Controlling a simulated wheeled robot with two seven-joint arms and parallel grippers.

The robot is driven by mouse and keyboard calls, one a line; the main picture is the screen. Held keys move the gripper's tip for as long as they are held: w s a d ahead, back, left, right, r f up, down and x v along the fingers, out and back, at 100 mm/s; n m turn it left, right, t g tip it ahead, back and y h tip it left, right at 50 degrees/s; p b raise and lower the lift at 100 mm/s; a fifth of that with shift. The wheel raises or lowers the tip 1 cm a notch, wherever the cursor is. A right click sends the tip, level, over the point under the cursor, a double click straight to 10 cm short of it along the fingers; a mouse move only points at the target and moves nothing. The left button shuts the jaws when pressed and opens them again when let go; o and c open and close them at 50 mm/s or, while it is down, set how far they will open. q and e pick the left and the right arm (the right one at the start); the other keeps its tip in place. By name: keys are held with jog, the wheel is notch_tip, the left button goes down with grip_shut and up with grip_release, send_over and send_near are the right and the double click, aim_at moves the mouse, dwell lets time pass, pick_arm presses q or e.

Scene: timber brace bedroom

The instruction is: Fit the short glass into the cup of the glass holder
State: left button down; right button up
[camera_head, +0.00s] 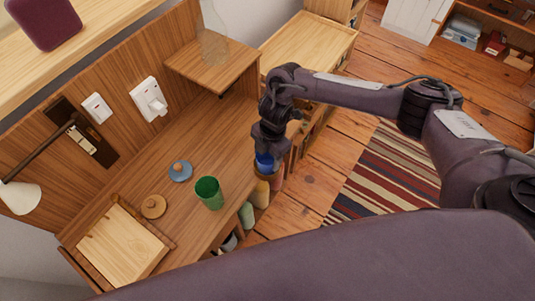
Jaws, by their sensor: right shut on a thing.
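My right gripper (267,146) points down at the right edge of the wooden desk. It is shut on a blue glass-like piece (264,162), whose lower part is hard to make out against the things below. A green tumbler (209,194) stands upright on the desk, to the left of and apart from the gripper. A white wall fitting (149,101) with a rounded part sticking out is on the wooden back panel; I cannot tell whether it is the glass holder. My left gripper is not in view.
A blue lid (180,171), a tan lid (153,206) and a wooden tray (115,246) lie on the desk. Coloured jars (262,193) stand beyond its right edge. A clear vase (213,43) stands on a raised shelf (205,72). A lamp (21,197) juts in at left.

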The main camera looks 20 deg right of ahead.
aim_at(272, 163)
jog(key=o, duration=1.1)
jog(key=shift+f, duration=0.1)
jog(key=shift+r, duration=0.35)
notch_tip(272, 163, up, 12)
jog(key=d+p, duration=0.1)
jog(key=shift+w+d+f, duration=0.25)
jog(key=shift+w+d, duration=0.1)
jog(key=shift+w, duration=0.05)
